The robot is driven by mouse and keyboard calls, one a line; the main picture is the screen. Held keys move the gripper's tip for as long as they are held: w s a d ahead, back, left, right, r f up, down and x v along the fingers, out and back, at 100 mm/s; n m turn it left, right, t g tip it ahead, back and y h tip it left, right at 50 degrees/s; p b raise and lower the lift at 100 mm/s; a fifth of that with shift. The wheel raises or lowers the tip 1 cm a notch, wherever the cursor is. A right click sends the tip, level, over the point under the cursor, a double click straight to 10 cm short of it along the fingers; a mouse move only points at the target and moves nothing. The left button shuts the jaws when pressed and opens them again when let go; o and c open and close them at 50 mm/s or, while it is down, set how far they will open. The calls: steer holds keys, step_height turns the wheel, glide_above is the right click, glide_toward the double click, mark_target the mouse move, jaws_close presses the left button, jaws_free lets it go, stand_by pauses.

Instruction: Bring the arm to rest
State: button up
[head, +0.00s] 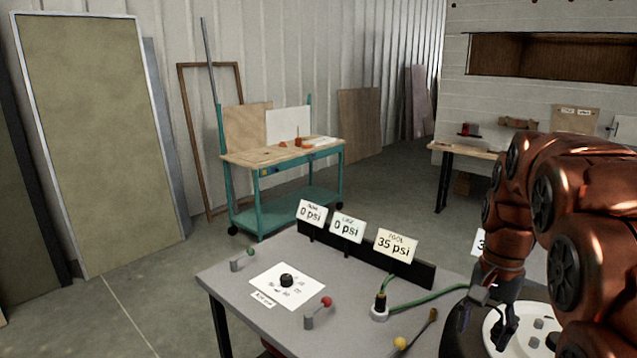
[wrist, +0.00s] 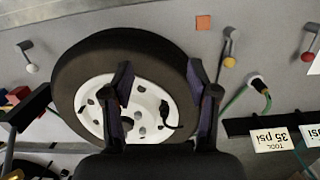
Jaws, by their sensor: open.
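My arm (head: 590,220) is bent in at the right of the head view. My gripper (head: 503,325) points down over a wheel with a black tyre (head: 455,325) and a white rim at the lower right. In the wrist view my gripper (wrist: 161,78) has its two dark fingers spread apart with nothing held between them. The wheel's tyre (wrist: 75,65) and white rim (wrist: 95,110) lie beneath the fingers. I cannot tell whether the fingers touch the wheel.
A teal workbench (head: 280,165) stands behind. The floor at left is clear.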

steer(key=s+a+f+n, duration=0.2)
steer(key=s+a+n, duration=0.1)
steer(key=s, duration=0.5)
steer(key=s+a+f+n, duration=0.3)
steer(key=s+a, duration=0.1)
steer(key=s, duration=0.4)
steer(key=s+a+f+n, duration=0.3)
steer(key=s, duration=0.5)
steer(key=shift+a+f+g+h, duration=0.15)
steer(key=shift+g+h, duration=0.15)
steer(key=shift+h, duration=0.1)
steer(key=shift+s, duration=0.1)
